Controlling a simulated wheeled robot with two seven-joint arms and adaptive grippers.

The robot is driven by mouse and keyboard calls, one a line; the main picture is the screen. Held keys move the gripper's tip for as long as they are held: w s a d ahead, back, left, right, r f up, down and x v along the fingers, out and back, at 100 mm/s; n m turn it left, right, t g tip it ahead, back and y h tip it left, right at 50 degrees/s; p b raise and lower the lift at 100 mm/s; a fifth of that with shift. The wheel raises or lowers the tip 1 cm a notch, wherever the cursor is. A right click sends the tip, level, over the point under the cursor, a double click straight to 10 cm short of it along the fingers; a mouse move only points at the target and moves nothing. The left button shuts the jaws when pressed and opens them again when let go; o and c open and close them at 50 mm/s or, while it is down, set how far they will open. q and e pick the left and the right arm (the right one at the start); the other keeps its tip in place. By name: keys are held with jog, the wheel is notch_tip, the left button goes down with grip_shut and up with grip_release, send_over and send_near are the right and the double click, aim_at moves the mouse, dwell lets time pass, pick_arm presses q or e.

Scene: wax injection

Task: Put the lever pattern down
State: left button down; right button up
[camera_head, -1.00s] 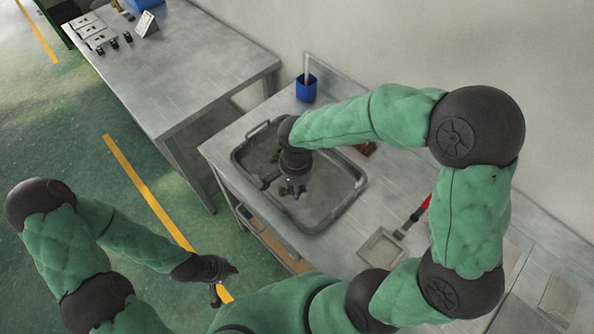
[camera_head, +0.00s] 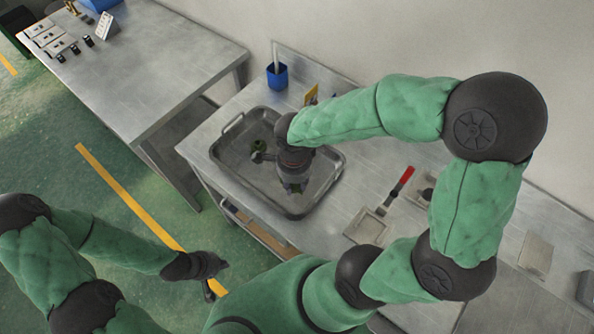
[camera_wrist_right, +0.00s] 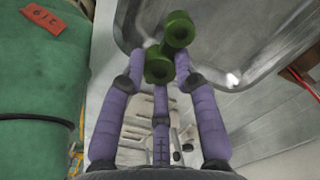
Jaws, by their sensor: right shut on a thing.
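Whether the pattern touches the tray cannot be told.
A blue cup (camera_head: 277,76) stands behind the tray. A square plate (camera_head: 366,227) and a red-handled tool (camera_head: 399,189) lie right of it. The bench between tray and plate is clear. A second metal table (camera_head: 170,70) stands at the upper left.

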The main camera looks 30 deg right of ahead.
jog(key=w+d+f, duration=0.1)
jog(key=w+f, duration=0.1)
jog(key=w+d+f+b, duration=0.1)
jog(key=w+d+f, duration=0.3)
jog(key=f, duration=0.1)
jog(key=shift+d, duration=0.2)
jog(key=shift+w+d+f, duration=0.2)
jog(key=shift+w+f, duration=0.05)
jog(key=shift+w+f+b, duration=0.1)
jog(key=shift+f+b, duration=0.45)
jog(key=shift+f, duration=1.05)
jog(key=shift+f, duration=0.15)
jog(key=o, duration=0.9)
jog(key=shift+o, duration=0.2)
